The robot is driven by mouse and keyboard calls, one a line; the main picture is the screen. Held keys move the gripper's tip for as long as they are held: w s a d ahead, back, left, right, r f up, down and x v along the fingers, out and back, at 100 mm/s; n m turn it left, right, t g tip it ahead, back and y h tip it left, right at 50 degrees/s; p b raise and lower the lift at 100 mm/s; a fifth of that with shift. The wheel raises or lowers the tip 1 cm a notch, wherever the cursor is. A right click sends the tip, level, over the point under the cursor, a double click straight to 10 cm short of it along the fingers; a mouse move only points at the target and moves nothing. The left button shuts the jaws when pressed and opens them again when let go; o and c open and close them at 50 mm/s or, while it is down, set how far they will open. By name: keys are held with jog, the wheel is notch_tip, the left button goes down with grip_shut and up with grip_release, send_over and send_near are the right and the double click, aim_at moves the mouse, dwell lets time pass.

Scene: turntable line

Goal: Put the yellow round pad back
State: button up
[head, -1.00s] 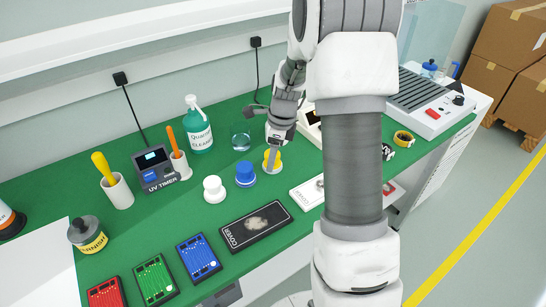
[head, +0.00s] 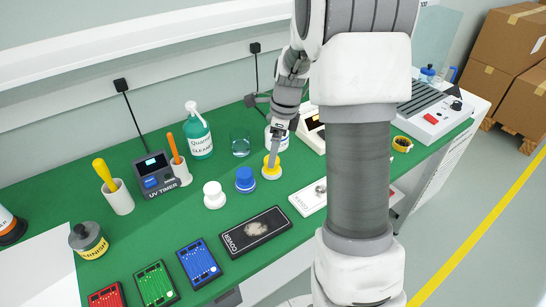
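The yellow round pad (head: 272,171) stands on the green bench in the head view, at the right end of a row with a blue round pad (head: 245,180) and a white round pad (head: 214,195). My gripper (head: 273,159) reaches down from behind onto the yellow pad's top. Its fingertips are at the pad's knob. The fingers are small and overlap in this view, so I cannot tell whether they are closed on it.
A glass beaker (head: 240,143) and a green cleaner bottle (head: 198,132) stand behind the pads. A black cover plate (head: 255,232) and a white plate (head: 308,199) lie in front. My arm hides part of the right side.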

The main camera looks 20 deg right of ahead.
jog(key=s+a+r+n+t, duration=0.1)
jog(key=s+a+r+n, duration=0.2)
jog(key=s+r+n, duration=0.4)
jog(key=s+a+r+n+t, duration=0.1)
jog(key=s+a+r+n, duration=0.25)
jog(key=r, duration=0.55)
jog(key=s+a+r+n+t+h+p, duration=0.1)
jog(key=s+a+n, duration=0.3)
jog(key=s+n, duration=0.9)
jog(key=shift+r+n+t, duration=0.35)
jog(key=shift+n+t, duration=0.3)
jog(key=shift+t, duration=0.05)
notch_tip(320, 180, up, 4)
jog(key=p, duration=0.4)
jog(key=shift+s+a+r, duration=0.1)
jog(key=shift+r, duration=0.15)
